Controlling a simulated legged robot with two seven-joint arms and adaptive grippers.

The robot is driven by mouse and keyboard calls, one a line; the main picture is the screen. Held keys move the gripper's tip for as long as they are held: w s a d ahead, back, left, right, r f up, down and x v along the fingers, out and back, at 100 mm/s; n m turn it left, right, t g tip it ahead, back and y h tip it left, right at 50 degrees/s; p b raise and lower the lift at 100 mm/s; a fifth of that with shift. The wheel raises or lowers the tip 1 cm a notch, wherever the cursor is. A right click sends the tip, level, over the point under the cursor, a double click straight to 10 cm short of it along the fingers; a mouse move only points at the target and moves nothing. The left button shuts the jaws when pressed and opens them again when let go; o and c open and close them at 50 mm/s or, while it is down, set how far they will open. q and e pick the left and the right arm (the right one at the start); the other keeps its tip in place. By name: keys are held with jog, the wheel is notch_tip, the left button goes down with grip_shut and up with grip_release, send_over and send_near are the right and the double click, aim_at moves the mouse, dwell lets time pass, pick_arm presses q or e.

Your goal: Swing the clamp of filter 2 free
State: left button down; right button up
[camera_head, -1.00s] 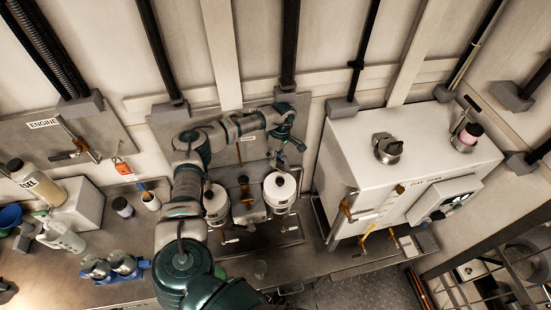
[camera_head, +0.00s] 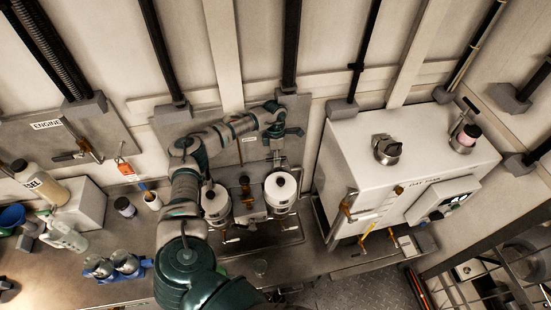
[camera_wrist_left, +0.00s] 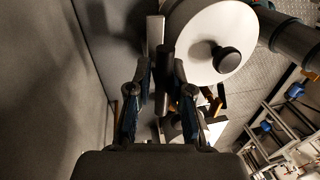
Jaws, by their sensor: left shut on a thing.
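Two white round-topped filters stand side by side, a left one (camera_head: 215,198) and a right one (camera_head: 281,186). No number is readable on either, but my left gripper (camera_head: 279,160) is at the back edge of the right one. In the left wrist view this filter's white lid (camera_wrist_left: 208,40) with a black knob shows just beyond and right of the fingers. My left gripper (camera_wrist_left: 160,100) is shut on a dark upright bar (camera_wrist_left: 164,68), seemingly the clamp handle, beside the lid. The clamp's hinge and the grip contact are partly hidden by the fingers. My right gripper is not in view.
A white day tank (camera_head: 400,160) stands close on the right. A brass fitting (camera_head: 245,186) sits between the filters. A back panel (camera_head: 200,125) rises behind them. Bottles, a blue jar holder (camera_head: 118,272) and a white box (camera_head: 80,205) fill the left bench.

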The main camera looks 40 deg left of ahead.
pick_arm(q)
jog(key=shift+w+d+r+n, duration=0.15)
jog(key=shift+n, duration=0.25)
jog(key=c, duration=1.2)
grip_release()
jog(key=shift+c, duration=0.2)
jog(key=shift+o, duration=0.7)
jog(key=shift+w, duration=0.1)
jog(key=shift+r, duration=0.2)
notch_tip(320, 180, up, 9)
jog(key=shift+d+r, duration=0.1)
jog(key=shift+r, duration=0.05)
jog(key=shift+w, duration=0.1)
